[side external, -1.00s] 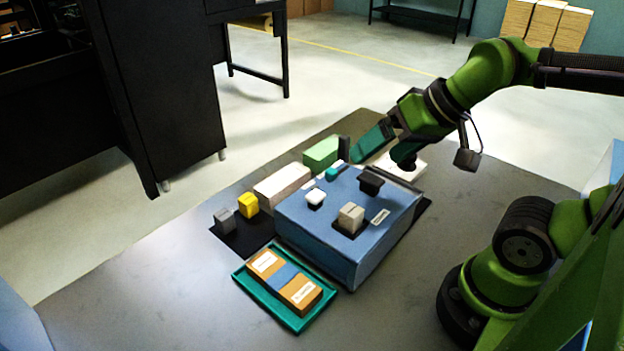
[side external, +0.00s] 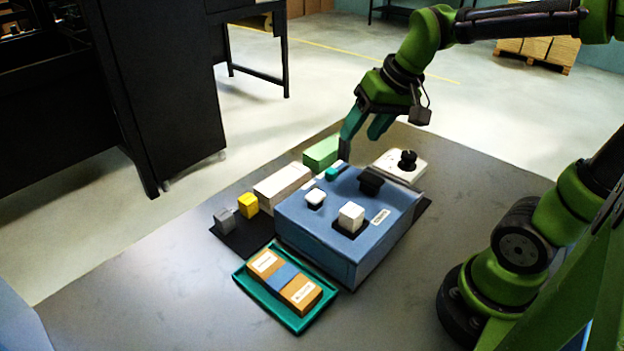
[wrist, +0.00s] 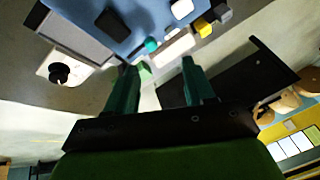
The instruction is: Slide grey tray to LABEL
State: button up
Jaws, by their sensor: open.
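My gripper (side external: 363,133) is open and empty, above the far end of the table behind the blue box (side external: 315,235). Its two teal fingers also show apart in the wrist view (wrist: 160,68). The box top carries a black handle (side external: 371,178), a white button (side external: 315,197), a pale cube (side external: 351,214) on a dark patch, a teal button (side external: 333,172) and a small white label (side external: 381,216) with unreadable print. A flat grey panel (wrist: 75,36) lies beside the box in the wrist view; I cannot tell whether it is the grey tray.
A white base with a black knob (side external: 408,158) stands behind the box. Green (side external: 321,152), cream (side external: 282,187), yellow (side external: 247,204) and grey (side external: 224,219) blocks line its left. The table's front left is clear.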

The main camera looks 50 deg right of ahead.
jog(key=w+d+f+n+g, duration=0.1)
jog(key=w+d+g, duration=0.1)
jog(key=w+d, duration=0.65)
jog(key=n+g+h, duration=0.1)
jog(key=n+g, duration=0.1)
send_over(344, 146)
notch_tip(344, 146, down, 2)
jog(key=shift+d+r+n, duration=0.7)
jog(key=shift+n, duration=0.3)
jog(key=shift+g, duration=0.4)
jog(key=f, duration=1.1)
jog(key=w+f, duration=0.1)
jog(key=f, duration=0.4)
jog(key=shift+f, duration=0.25)
grip_shut()
